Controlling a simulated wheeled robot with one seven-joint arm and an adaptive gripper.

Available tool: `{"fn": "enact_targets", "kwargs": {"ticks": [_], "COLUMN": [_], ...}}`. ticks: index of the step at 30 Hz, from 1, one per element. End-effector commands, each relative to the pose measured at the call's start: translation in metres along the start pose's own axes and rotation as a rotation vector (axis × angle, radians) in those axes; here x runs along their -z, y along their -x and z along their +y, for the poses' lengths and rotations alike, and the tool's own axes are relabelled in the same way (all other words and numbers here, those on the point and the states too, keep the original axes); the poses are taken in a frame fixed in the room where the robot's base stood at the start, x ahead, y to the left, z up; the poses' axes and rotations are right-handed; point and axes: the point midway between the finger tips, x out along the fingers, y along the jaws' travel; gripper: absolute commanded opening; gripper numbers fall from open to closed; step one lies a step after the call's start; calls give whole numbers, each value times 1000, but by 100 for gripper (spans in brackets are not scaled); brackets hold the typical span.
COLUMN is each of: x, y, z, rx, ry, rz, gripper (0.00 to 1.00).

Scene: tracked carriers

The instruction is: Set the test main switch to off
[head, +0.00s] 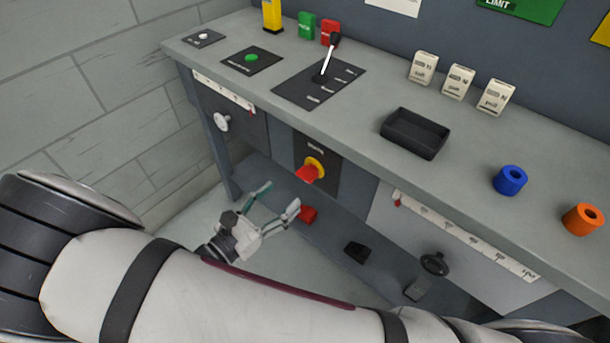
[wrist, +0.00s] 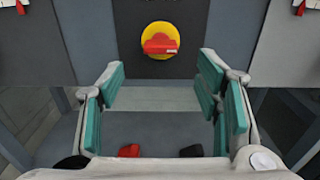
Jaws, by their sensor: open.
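The main switch is a red handle (head: 308,174) on a yellow disc (head: 318,163), set in a dark panel (head: 330,183) on the bench front. In the wrist view the red handle (wrist: 160,44) lies across the yellow disc (wrist: 162,30), at top centre, looking roughly horizontal. The panel's lettering is too small to read. My gripper (head: 277,199) is open and empty, in front of and below the switch, apart from it. In the wrist view its green-padded fingers (wrist: 161,75) spread to either side below the handle.
The bench top (head: 365,95) overhangs the switch panel. A round white knob (head: 222,122) is to the left, a scale with a red pointer (head: 397,201) and a black knob (head: 434,264) to the right. A red block (head: 308,214) and black pieces lie on the lower shelf.

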Motion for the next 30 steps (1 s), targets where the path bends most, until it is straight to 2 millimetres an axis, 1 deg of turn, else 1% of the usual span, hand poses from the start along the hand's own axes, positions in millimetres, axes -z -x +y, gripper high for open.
{"fn": "enact_targets", "kwargs": {"ticks": [1,6,12,18,27,28,29,30], "x": [0,1,1,1,0,0,0,0], "y": [-12,-45,-75,-89,-91,-91,-91,-91], "z": [-1,-1,-1,-1,-1,-1,-1,-1], "rx": [5,5,4,3,2,2,2,2], "ry": [2,1,0,0,0,0,0,0], "rz": [-1,-1,1,2,2,2,2,2], "gripper": [58,58,58,58,58,54,47,38]}}
